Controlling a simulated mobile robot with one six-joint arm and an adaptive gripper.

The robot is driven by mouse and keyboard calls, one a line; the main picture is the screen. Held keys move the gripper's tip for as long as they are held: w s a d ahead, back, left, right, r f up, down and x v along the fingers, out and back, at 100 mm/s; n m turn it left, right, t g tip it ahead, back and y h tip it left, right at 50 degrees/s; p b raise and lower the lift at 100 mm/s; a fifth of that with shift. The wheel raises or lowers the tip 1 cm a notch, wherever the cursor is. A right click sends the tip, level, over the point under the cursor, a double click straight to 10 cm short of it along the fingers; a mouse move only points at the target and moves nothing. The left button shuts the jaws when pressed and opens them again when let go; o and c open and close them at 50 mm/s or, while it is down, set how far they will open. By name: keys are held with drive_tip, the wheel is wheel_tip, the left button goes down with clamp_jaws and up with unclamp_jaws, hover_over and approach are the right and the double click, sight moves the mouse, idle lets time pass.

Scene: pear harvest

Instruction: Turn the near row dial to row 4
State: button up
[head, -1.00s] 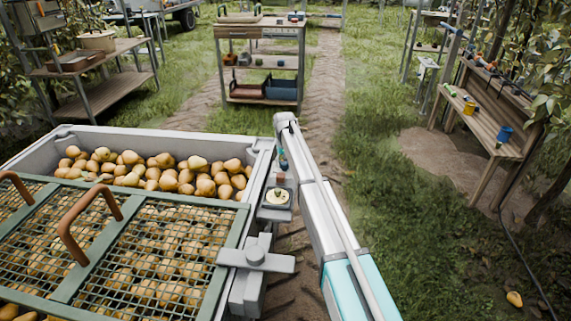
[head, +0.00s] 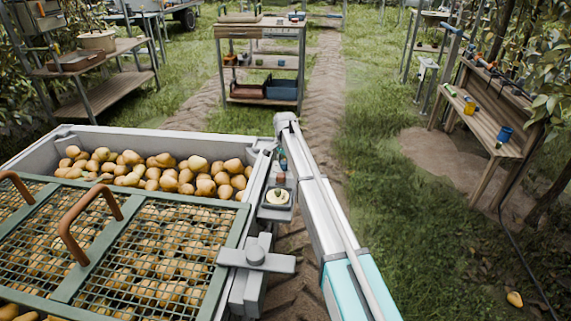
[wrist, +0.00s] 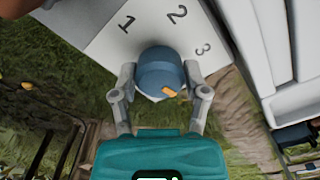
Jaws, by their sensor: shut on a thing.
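The near row dial (wrist: 160,72) is a round blue knob on a white plate (wrist: 108,40) in the wrist view. The plate shows the numbers 1, 2 and 3; no 4 is visible. An orange pointer mark (wrist: 174,92) on the knob's lower right side faces the right finger, below the 3. My gripper (wrist: 162,88) is shut on the dial, with one grey finger at each side of it. In the head view my arm reaches forward beside the crate, and neither the dial nor my fingers can be made out.
A grey crate (head: 150,136) full of pears, with a green mesh lid (head: 130,222) and brown handles, stands left of my arm. A small tray (head: 277,213) sits between them. A shelf cart (head: 263,62) stands ahead and a wooden bench (head: 482,130) to the right. Grass between is open.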

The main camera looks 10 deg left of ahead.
drive_tip(key=shift+w+m, duration=0.1)
drive_tip(key=shift+m, duration=0.7)
drive_tip(key=o, duration=1.1)
drive_tip(key=shift+o, duration=0.2)
